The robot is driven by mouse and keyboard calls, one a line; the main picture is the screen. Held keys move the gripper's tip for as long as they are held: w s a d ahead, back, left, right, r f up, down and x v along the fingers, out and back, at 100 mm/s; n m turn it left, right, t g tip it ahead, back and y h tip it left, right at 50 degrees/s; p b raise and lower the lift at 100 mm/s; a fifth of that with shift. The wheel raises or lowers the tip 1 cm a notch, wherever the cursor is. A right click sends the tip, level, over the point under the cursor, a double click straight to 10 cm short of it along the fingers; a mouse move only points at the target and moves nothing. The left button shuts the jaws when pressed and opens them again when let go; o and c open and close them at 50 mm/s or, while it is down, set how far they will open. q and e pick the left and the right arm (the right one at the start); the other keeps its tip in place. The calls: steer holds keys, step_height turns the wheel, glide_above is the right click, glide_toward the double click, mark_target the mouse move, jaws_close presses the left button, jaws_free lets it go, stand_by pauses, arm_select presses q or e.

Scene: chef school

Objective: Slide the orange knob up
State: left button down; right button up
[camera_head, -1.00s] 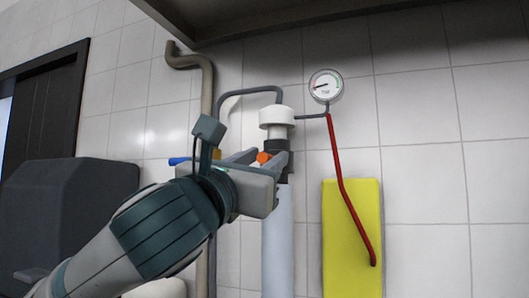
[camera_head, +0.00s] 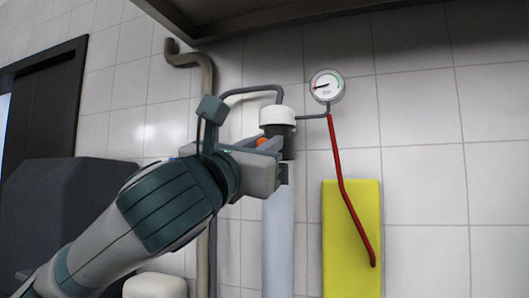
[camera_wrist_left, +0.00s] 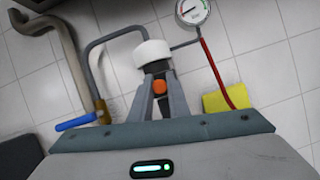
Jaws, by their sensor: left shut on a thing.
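The orange knob (camera_head: 261,142) sits on the black collar (camera_head: 283,137) of the upright cylinder, just under its white cap (camera_head: 277,116). My left gripper (camera_head: 272,145) comes in from the left and is shut on the knob. In the left wrist view the knob (camera_wrist_left: 159,87) shows between the two fingers (camera_wrist_left: 160,98), on the dark collar below the white cap (camera_wrist_left: 152,53). The gripper hides part of the knob and collar in the head view. My right gripper is not in view.
A pipe (camera_head: 207,95) runs at left, with a blue handle (camera_wrist_left: 76,122). A dark overhang (camera_head: 260,18) is above.

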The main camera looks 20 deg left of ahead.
arm_select(q)
step_height(320, 180, up, 2)
steer(key=shift+r+p, duration=0.2)
steer(key=shift+p, duration=0.1)
steer(key=shift+s+a, duration=0.1)
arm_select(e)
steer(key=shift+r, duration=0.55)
arm_select(q)
steer(key=shift+r, duration=0.1)
steer(key=c, duration=1.7)
jaws_free()
steer(key=shift+f, duration=0.2)
